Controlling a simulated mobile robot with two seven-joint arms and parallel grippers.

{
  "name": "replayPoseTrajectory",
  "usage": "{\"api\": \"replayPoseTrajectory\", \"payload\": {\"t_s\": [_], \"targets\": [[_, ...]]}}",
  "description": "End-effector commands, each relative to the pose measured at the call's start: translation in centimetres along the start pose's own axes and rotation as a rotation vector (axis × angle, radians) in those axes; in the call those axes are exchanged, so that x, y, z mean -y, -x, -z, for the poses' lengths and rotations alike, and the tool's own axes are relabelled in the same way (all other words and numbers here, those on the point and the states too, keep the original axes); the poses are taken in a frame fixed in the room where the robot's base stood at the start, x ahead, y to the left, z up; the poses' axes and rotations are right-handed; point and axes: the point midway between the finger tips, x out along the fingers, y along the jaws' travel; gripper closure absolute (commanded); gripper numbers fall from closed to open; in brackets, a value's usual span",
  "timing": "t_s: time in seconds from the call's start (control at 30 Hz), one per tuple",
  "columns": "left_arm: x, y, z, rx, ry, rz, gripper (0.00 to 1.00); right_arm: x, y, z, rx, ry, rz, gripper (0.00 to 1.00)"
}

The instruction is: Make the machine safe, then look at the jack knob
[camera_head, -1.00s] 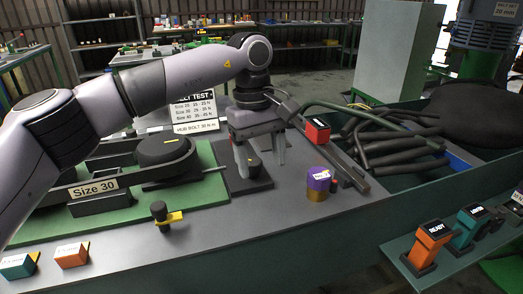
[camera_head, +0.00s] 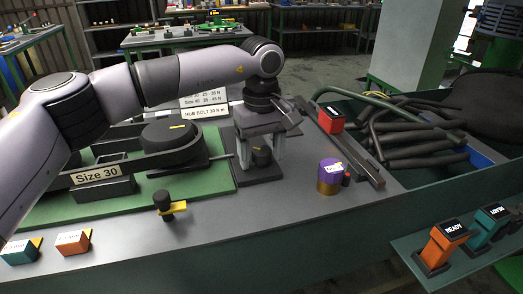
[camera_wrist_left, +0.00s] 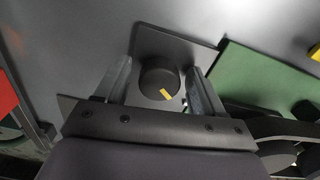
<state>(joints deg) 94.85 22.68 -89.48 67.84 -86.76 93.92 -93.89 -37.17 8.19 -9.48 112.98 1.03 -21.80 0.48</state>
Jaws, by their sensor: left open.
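My left gripper (camera_head: 261,171) is open, pointing down over a dark square plate (camera_head: 262,177) at the right end of the green board. Its fingers stand on either side of a short black knob (camera_head: 261,157), probably the jack knob. The left wrist view shows the round knob (camera_wrist_left: 158,76) with a yellow mark between the two fingers (camera_wrist_left: 160,88), with gaps on both sides. The machine has a large black pulley (camera_head: 170,137) with a yellow mark and a "Size 30" block (camera_head: 97,175). My right gripper is not in view.
Another black knob with a yellow tab (camera_head: 163,203) stands at the front. A purple and gold cylinder (camera_head: 329,178) and a red box (camera_head: 330,119) stand to the right. Black hoses (camera_head: 410,140) fill a bin beyond. READY (camera_head: 445,243) stands on a side shelf.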

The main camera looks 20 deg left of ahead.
Motion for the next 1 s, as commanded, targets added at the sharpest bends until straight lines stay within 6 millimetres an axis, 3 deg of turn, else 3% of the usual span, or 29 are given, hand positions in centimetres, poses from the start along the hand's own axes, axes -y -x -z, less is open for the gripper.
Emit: {"api": "replayPoseTrajectory", "payload": {"t_s": [0.13,0.3,0.67,1.0], "targets": [[0.01,0.0,0.01,0.0,0.001,0.0,0.31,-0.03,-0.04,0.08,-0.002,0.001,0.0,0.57],[0.01,0.02,0.01,0.0,0.001,0.0,0.87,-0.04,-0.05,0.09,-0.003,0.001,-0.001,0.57],[0.02,0.09,0.02,0.0,0.04,0.001,0.87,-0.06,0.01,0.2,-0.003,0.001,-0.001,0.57],[0.02,0.19,0.06,0.0,0.263,0.0,0.87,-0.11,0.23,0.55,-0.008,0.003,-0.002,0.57]]}}
